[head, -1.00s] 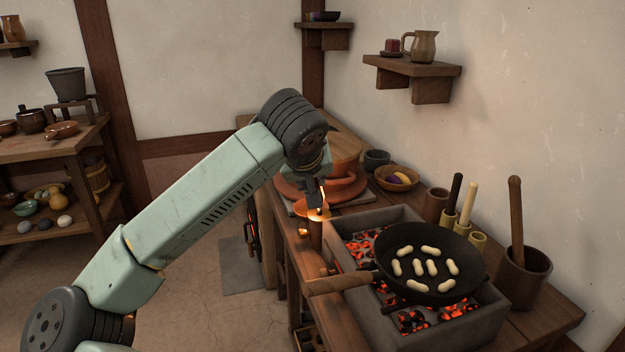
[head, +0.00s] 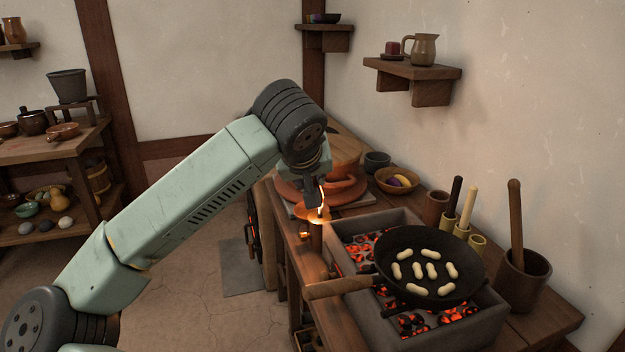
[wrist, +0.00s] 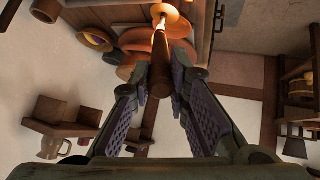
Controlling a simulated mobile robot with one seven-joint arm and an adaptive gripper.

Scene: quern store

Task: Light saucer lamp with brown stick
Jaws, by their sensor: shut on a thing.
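The saucer lamp (head: 314,216) is a shallow orange-lit dish on a dark post at the bench's left edge, left of the brazier. My gripper (head: 315,196) is just above it, pointing down. In the wrist view my gripper (wrist: 158,95) is shut on the brown stick (wrist: 160,62), which points away toward the saucer lamp (wrist: 174,19). A bright flame (wrist: 160,22) shows where the stick's far end meets the saucer. I cannot tell whether it burns on the stick, the lamp or both. In the head view the stick is mostly hidden by my gripper.
A stone brazier (head: 460,325) with glowing coals holds a black pan (head: 402,268) of pale pieces, right of my gripper. Pots with sticks (head: 465,208) stand behind it. A round clay and wood quern (head: 345,165) sits behind my gripper. A small glow (head: 304,235) shows below the lamp.

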